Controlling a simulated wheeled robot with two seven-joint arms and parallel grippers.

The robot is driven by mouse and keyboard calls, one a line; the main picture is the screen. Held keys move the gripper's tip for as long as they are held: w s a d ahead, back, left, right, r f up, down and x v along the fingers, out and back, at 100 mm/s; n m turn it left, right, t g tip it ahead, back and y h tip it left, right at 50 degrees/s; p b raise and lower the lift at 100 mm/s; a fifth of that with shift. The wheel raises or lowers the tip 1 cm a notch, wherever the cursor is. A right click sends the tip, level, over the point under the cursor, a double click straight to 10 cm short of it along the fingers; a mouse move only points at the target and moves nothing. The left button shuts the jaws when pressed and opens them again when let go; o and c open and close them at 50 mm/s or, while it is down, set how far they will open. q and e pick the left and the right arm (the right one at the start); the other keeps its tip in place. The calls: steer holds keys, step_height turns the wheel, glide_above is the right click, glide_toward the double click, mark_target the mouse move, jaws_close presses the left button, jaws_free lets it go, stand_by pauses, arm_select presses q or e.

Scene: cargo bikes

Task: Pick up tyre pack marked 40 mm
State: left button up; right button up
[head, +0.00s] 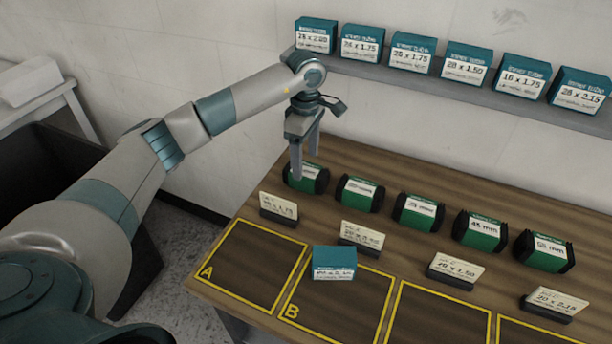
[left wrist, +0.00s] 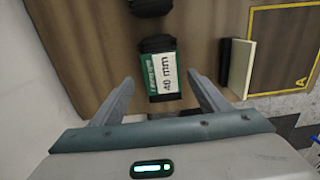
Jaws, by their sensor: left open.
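My left gripper (head: 306,167) is open and points down at this pack. In the left wrist view its fingertips (left wrist: 161,82) lie on either side of the pack, with visible gaps. I cannot tell how far down they reach. My right gripper is not in view.
More green packs stand to the right, including 45 mm (head: 478,231) and 55 mm (head: 545,251). A label card (head: 279,206) stands in front of the 40 mm pack. A teal box (head: 334,262) sits by yellow-outlined area B. Teal boxes line the wall shelf (head: 430,85).

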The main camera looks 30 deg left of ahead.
mark_target(306, 169)
arm_select(q)
steer(key=shift+s+d+f+p, duration=0.15)
steer(key=shift+f+p, duration=0.45)
steer(key=shift+f, duration=0.05)
step_height(306, 169, down, 2)
steer(key=shift+s+f+p, duration=0.1)
steer(key=shift+p, duration=0.4)
steer(key=shift+f, duration=0.55)
steer(key=c, duration=1.5)
steer(key=shift+r, duration=0.2)
